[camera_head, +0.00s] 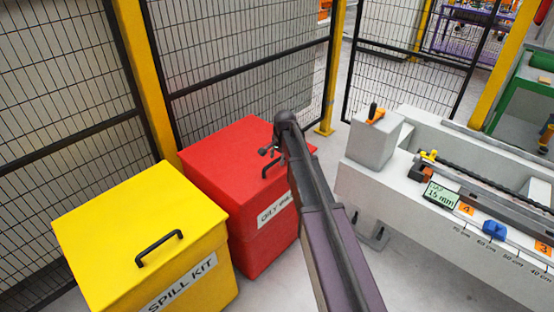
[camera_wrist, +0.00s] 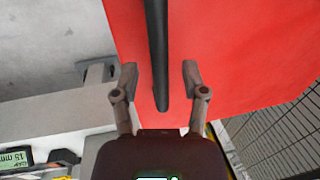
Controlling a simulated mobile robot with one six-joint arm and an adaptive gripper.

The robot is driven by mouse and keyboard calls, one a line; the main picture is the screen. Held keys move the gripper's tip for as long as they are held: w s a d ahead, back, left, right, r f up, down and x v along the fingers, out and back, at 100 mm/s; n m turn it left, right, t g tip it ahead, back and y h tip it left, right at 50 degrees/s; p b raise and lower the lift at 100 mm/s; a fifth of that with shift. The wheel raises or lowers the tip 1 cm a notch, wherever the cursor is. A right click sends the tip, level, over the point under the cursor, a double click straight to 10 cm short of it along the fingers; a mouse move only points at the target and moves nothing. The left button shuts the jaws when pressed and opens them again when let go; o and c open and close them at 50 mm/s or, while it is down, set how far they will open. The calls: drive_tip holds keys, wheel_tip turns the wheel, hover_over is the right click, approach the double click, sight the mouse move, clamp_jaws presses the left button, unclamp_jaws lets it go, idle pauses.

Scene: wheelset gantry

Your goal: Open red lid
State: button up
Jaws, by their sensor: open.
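The red bin (camera_head: 262,230) stands on the floor by the fence, with a red lid (camera_head: 215,152) on top that lies flat and closed. A black handle (camera_head: 268,168) is on the lid near its front edge, partly hidden by my arm. My gripper (camera_head: 268,152) is over the lid near the handle. In the wrist view, my gripper (camera_wrist: 160,80) is open, with one finger on each side of the black handle (camera_wrist: 157,50) and gaps between. The red lid (camera_wrist: 230,60) fills the area behind the handle. I cannot tell how far the fingers are above the lid.
A yellow spill kit bin (camera_head: 140,225) with a black handle stands close to the left of the red bin. A mesh fence (camera_head: 240,70) with yellow posts is behind. A grey machine bench (camera_head: 430,210) with a gauge display (camera_head: 440,195) stands to the right.

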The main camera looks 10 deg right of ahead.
clamp_jaws()
